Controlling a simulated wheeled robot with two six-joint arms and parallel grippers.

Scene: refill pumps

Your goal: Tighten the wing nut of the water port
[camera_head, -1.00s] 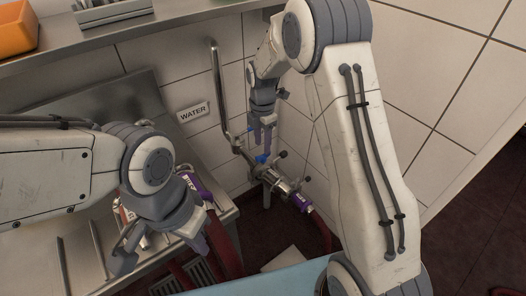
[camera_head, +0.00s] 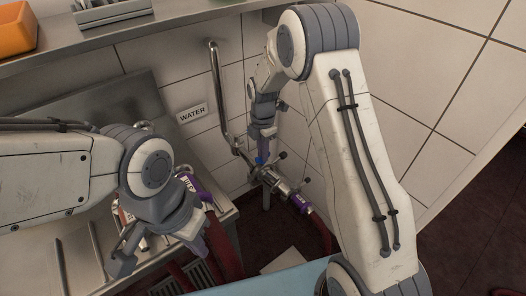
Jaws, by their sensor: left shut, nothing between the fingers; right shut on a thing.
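The water port (camera_head: 277,182) is a steel fitting with small dark-knobbed levers, low on the tiled wall at the end of a bent steel pipe (camera_head: 216,85). A purple hose coupling (camera_head: 301,203) sits at its lower right end. My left gripper (camera_head: 217,244) is shut and empty, over the counter edge at lower left, apart from the port.
A WATER sign (camera_head: 193,113) is on the wall above. Another purple coupling (camera_head: 192,186) is partly hidden behind my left wrist. A red hose (camera_head: 322,235) hangs from the port's coupling. A steel counter (camera_head: 70,255) stands at left, an orange bin (camera_head: 15,28) on the shelf.

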